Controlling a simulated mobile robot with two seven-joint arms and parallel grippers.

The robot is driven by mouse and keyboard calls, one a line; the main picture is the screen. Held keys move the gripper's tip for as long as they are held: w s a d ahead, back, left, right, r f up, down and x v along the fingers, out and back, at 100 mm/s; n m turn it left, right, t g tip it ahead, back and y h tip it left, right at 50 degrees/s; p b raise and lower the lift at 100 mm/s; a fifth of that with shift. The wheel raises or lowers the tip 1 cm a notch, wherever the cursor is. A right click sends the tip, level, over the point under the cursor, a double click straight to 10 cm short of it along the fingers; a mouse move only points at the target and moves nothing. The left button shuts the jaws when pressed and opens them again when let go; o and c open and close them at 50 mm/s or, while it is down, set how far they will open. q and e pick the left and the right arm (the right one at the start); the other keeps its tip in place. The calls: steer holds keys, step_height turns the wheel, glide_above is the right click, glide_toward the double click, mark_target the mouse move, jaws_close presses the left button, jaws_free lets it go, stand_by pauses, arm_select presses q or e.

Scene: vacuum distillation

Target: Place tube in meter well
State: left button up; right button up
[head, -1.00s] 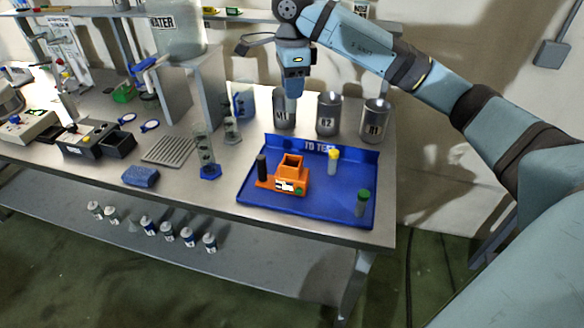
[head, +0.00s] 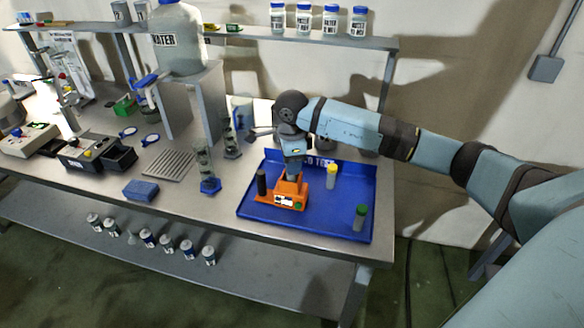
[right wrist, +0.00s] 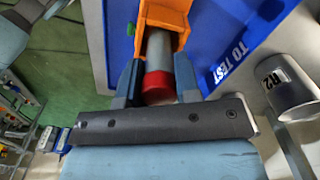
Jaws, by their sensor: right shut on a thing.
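The orange meter (head: 285,199) sits on the blue "TO TEST" tray (head: 325,222), with a black cylinder (head: 262,183) at its left end. My right gripper (head: 292,177) is directly over the meter's well. In the right wrist view my right gripper (right wrist: 157,68) is shut on a grey tube (right wrist: 158,48) with a red cap (right wrist: 158,84). The tube's far end is inside the orange well (right wrist: 164,14); how deep it sits is hidden. My left gripper is not in view.
A yellow-capped tube (head: 331,177) and a green-capped tube (head: 359,218) stand on the tray to the right of the meter. A metal cup marked R2 (right wrist: 288,85) is near the gripper. A glass cylinder with a blue base (head: 209,184) stands left of the tray.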

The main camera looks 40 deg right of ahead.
step_height(320, 180, down, 2)
steer(key=shift+f, duration=0.15)
steer(key=shift+f, duration=0.2)
steer(key=o, duration=0.9)
steer(key=shift+r, duration=0.15)
